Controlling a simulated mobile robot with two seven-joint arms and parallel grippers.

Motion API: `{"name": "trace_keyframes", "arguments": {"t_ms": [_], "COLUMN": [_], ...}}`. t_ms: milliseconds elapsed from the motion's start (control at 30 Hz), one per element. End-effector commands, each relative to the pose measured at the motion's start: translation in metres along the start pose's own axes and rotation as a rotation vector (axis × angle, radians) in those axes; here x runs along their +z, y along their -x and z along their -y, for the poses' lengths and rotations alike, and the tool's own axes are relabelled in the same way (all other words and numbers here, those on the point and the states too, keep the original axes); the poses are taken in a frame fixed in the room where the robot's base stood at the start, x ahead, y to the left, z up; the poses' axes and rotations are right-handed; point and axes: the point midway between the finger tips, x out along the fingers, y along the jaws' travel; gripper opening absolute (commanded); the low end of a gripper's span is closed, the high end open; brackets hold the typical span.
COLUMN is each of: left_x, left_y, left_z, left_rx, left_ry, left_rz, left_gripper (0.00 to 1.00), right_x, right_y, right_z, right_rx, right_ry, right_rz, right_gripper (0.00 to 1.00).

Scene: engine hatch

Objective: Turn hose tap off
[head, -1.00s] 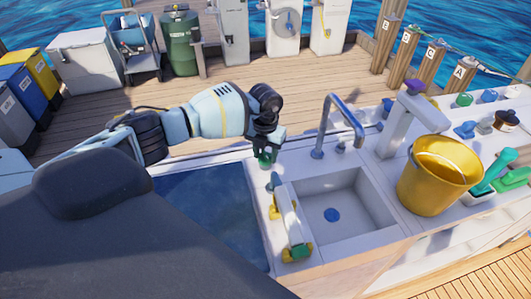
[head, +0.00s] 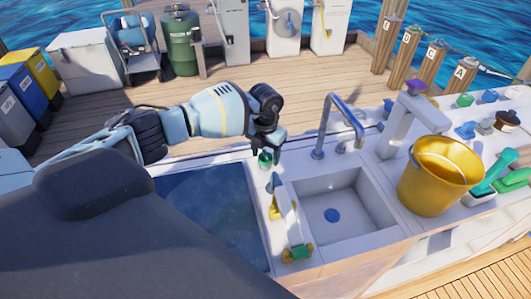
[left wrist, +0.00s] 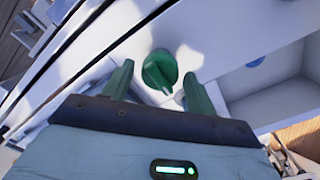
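The hose tap appears as a round green knob (left wrist: 160,70) with a raised grip bar across it, in the left wrist view. It also shows as a small green shape in the head view (head: 265,161), on the counter between the dark blue basin and the sink. My left gripper (left wrist: 158,80) is open, with one green finger on each side of the knob. The fingers look apart from the knob, though their height over it is hard to judge. In the head view the left gripper (head: 267,150) partly covers the knob. My right gripper is in neither view.
A sink (head: 345,200) with a tall grey faucet (head: 338,122) lies right of the knob. A skateboard-like object (head: 290,228) with yellow and green ends lies between basin and sink. A yellow bucket (head: 437,180) stands at right. The dark blue basin (head: 210,215) is left.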

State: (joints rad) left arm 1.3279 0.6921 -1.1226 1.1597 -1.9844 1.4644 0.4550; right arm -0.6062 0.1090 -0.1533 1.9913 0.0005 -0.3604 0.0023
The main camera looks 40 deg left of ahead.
Motion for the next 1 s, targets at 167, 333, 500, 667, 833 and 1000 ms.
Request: {"name": "trace_keyframes", "arguments": {"t_ms": [167, 333, 500, 667, 833, 1000], "left_x": [0.000, 0.000, 0.001, 0.001, 0.001, 0.000], "left_y": [0.000, 0.002, 0.021, 0.047, 0.069, 0.078], "left_z": [0.000, 0.000, 0.000, 0.000, 0.000, 0.000], "left_rx": [0.000, 0.000, 0.000, -0.002, 0.000, -0.001], "left_ry": [0.001, 0.001, 0.000, 0.001, 0.000, 0.001], "left_rz": [0.000, 0.001, 0.003, 0.005, 0.003, 0.001], "left_gripper": [0.64, 0.64, 0.64, 0.64, 0.64, 0.64], "right_x": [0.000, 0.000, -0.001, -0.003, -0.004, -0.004], "right_y": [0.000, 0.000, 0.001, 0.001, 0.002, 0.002], "right_z": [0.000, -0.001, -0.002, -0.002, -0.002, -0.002], "right_rx": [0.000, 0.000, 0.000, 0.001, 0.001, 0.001], "right_ry": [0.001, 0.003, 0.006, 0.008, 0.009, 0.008], "right_rz": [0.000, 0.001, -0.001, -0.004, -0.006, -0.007], "right_gripper": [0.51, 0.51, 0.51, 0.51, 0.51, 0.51]}}
